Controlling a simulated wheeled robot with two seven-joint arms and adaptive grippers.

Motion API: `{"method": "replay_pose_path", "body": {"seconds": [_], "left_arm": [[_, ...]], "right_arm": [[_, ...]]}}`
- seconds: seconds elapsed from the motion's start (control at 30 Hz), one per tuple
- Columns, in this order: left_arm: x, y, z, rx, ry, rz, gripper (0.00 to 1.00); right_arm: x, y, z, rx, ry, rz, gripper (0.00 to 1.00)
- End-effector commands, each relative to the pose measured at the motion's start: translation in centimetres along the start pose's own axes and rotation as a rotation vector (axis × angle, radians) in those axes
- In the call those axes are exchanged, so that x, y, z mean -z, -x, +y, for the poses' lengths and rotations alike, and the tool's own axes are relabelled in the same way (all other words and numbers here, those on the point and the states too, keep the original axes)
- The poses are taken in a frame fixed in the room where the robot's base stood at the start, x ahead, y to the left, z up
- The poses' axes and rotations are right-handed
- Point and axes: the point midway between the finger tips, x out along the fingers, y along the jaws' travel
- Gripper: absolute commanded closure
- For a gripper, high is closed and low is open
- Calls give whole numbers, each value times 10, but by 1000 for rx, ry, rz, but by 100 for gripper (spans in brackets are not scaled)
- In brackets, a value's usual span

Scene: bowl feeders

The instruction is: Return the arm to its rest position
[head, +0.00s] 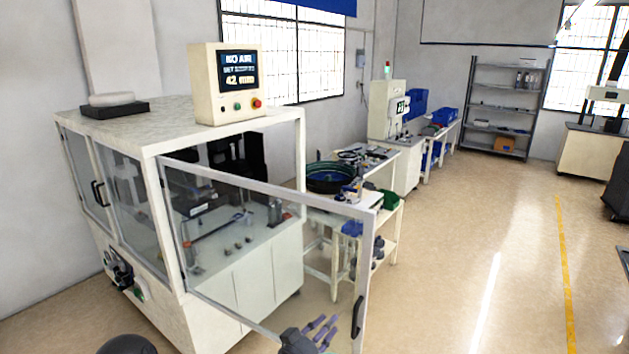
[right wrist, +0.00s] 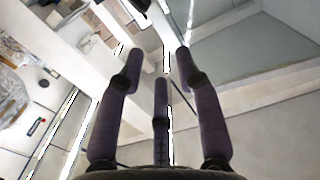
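My right gripper (head: 322,332) is at the bottom of the head view, in front of the lower part of the open glass door (head: 270,258) of the white machine. Its purple-grey fingers are spread and nothing is between them. In the right wrist view the gripper (right wrist: 155,65) also shows open and empty, with its fingers apart. The door's black handle (head: 358,316) is just right of the fingers and looks apart from them; the depth gap is hard to tell. My left gripper is not seen.
The white machine (head: 255,285) stands at left with a display box (head: 226,84) on top. Behind the door is a bench with a black bowl feeder (head: 332,178) and a green bin (head: 389,199). Open floor (head: 470,260) lies to the right, with a yellow line (head: 563,270).

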Motion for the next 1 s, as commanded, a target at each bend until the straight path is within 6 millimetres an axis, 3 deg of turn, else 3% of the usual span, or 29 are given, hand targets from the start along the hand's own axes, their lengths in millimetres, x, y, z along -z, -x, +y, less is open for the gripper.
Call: {"method": "replay_pose_path", "body": {"seconds": [0.27,0.37,0.47,0.6,0.77,0.9,1.0], "left_arm": [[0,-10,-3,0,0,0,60],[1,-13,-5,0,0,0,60],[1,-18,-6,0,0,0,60],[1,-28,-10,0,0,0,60],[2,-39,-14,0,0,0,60],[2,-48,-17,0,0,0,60],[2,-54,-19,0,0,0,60]], "right_arm": [[-61,-30,-1,123,19,-92,65],[-93,-40,2,181,29,-151,65],[-134,-48,7,248,41,-233,65],[-215,-49,28,360,62,-426,65],[-308,-22,67,469,75,-707,65],[-374,24,111,532,80,-972,65],[-410,65,145,562,79,-1162,65]]}}
